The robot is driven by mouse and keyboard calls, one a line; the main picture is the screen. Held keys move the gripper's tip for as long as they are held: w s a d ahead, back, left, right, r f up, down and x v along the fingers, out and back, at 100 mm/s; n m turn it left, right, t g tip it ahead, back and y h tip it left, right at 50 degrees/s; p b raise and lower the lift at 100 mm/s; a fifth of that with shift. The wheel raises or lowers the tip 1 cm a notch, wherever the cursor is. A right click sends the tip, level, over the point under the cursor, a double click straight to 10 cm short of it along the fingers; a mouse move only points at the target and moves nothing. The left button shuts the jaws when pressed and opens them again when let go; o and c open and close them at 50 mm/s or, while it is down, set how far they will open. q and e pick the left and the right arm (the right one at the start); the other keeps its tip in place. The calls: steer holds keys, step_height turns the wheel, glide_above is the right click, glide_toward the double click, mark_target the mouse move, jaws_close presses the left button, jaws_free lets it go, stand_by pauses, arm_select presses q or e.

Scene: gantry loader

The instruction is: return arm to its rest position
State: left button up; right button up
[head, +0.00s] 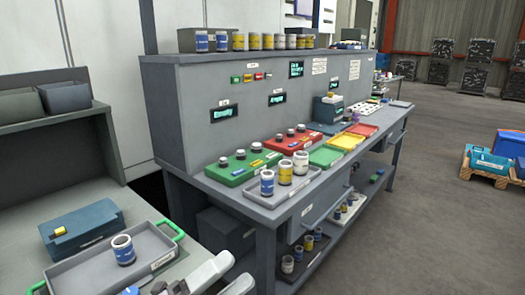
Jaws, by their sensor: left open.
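My left gripper (237,268) shows at the bottom edge of the head view, its pale grey fingers apart and nothing visible between them. It is to the right of a grey tray (85,273) with green handles on the left-hand bench. The top of another small item (130,291) shows at the bottom edge, partly cut off. The rest of my left arm is mostly out of frame. My right gripper is not in view.
A long grey workbench (268,215) holds a grey tray with three jars, green (240,178), red (291,147) and yellow (347,141) trays. A blue box (80,228) sits behind the green-handled tray. Open floor (430,220) lies to the right, with a pallet of bins (490,170).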

arm_select(q)
steer(key=s+a+f+n+t+y, duration=0.1)
steer(key=a+f+n+t+y, duration=0.1)
steer(key=a+f+n+y, duration=0.5)
steer(key=a+f+n+t+y, duration=0.2)
steer(key=f+n+y, duration=0.4)
steer(key=f+n, duration=0.45)
steer(key=s+a+f+n+g+y+p, duration=0.1)
steer(key=s+a+f+n+g+y, duration=0.3)
steer(key=s+f+n, duration=0.6)
steer(key=shift+s+a+f+g, duration=0.65)
steer(key=shift+s+a+g, duration=0.3)
steer(key=shift+s, duration=0.1)
steer(key=c, duration=0.5)
steer(key=shift+a+y, duration=0.15)
steer(key=shift+y, duration=0.15)
